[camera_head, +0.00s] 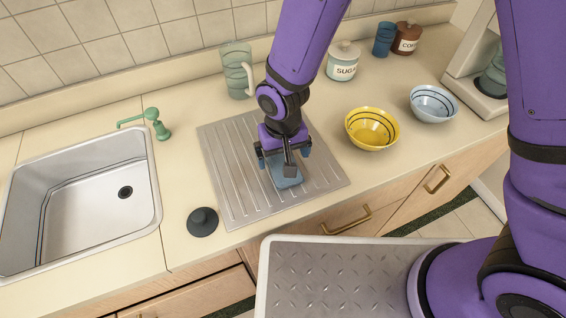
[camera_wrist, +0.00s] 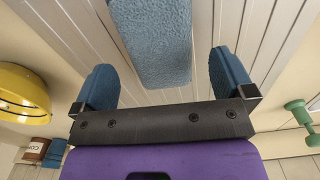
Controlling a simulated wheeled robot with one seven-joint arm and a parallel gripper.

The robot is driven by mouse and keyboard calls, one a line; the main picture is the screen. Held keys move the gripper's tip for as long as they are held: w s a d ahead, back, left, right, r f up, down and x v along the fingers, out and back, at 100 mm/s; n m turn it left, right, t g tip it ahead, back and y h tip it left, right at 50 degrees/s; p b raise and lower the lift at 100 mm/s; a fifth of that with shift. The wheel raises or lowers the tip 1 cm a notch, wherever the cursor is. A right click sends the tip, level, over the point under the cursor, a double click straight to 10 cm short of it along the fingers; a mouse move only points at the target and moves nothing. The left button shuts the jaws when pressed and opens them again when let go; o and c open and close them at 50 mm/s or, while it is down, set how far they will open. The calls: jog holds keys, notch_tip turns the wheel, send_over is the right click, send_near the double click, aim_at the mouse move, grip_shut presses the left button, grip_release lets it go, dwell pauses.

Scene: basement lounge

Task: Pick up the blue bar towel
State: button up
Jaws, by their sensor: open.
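The blue bar towel (camera_head: 286,174) lies on the ribbed metal drainboard (camera_head: 221,164), partly hidden under my gripper in the head view. In the wrist view the towel (camera_wrist: 157,38) is a fuzzy blue strip just beyond the fingers, lined up with the gap between them. My gripper (camera_head: 283,153) points down over the towel. Whether the fingertips touch the drainboard cannot be told.
A yellow bowl (camera_head: 372,129) and a light blue bowl (camera_head: 433,104) stand right of the drainboard. A glass pitcher (camera_head: 237,70) and sugar jar (camera_head: 343,62) stand behind. The sink (camera_head: 95,205) and dark stopper (camera_head: 202,222) are at left.

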jog(key=shift+f, duration=1.65)
jog(key=c, duration=1)
jog(key=shift+o, duration=0.2)
jog(key=shift+r, duration=0.15)
